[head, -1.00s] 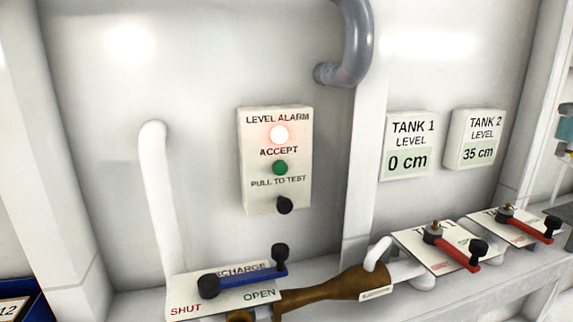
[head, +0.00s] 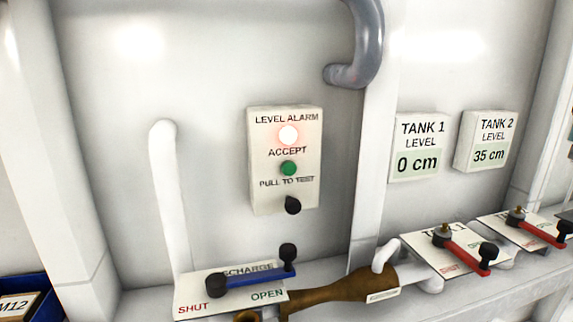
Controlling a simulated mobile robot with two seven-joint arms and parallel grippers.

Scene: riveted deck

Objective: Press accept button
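The green accept button (head: 289,168) sits on the white level alarm panel (head: 258,190) on the wall, under the word ACCEPT. Above it the alarm lamp (head: 288,135) glows reddish white. Below it is a black pull-to-test knob (head: 292,205). Nothing covers the button. Neither of my grippers shows in the head view.
A blue discharge lever (head: 255,277) and a brown fitting (head: 340,292) lie below the panel. To the right are red-handled tank valves (head: 465,250) and displays reading 0 cm (head: 418,163) and 35 cm (head: 489,155). A grey pipe (head: 368,45) hangs above. A blue bin (head: 40,289) stands lower left.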

